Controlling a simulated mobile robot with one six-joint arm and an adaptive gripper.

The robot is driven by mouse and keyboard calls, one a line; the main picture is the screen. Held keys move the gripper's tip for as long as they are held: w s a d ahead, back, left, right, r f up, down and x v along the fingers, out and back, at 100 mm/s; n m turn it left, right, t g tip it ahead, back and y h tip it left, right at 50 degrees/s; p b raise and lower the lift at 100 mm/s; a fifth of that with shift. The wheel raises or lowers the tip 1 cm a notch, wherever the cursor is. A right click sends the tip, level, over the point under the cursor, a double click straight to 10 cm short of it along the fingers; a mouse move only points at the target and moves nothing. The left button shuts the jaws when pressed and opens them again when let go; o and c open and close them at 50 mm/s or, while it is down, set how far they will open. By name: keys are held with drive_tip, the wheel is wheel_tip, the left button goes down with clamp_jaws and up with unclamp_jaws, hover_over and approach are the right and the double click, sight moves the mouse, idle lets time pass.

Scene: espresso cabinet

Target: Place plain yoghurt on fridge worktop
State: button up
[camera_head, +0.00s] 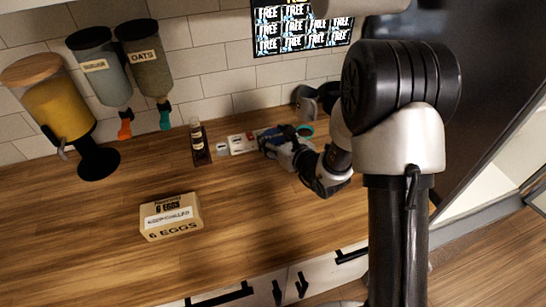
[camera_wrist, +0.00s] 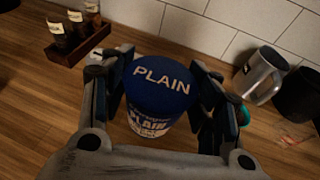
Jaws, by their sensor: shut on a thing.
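The plain yoghurt (camera_wrist: 160,88) is a tub with a dark blue lid reading "PLAIN" and a blue and white side. In the wrist view it sits between the two fingers of my gripper (camera_wrist: 160,100), which is shut on it. The tub looks upright, at or just above the wooden worktop (camera_head: 100,205); I cannot tell whether it touches. In the head view my gripper (camera_head: 283,145) is at the back right of the worktop, and the tub is mostly hidden by the gripper.
An egg box (camera_head: 171,217) stands at the front middle. Dispensers (camera_head: 92,68) line the back left. A small bottle rack (camera_head: 200,145) stands behind, left of my gripper. A metal mug (camera_wrist: 260,72) and a dark mug (camera_wrist: 298,95) are close on its right. The left front worktop is clear.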

drive_tip(key=shift+f+b, duration=0.8)
drive_tip(key=shift+f, duration=2.45)
drive_tip(key=shift+f, duration=0.2)
drive_tip(key=o, duration=1.2)
drive_tip(key=shift+r, duration=0.1)
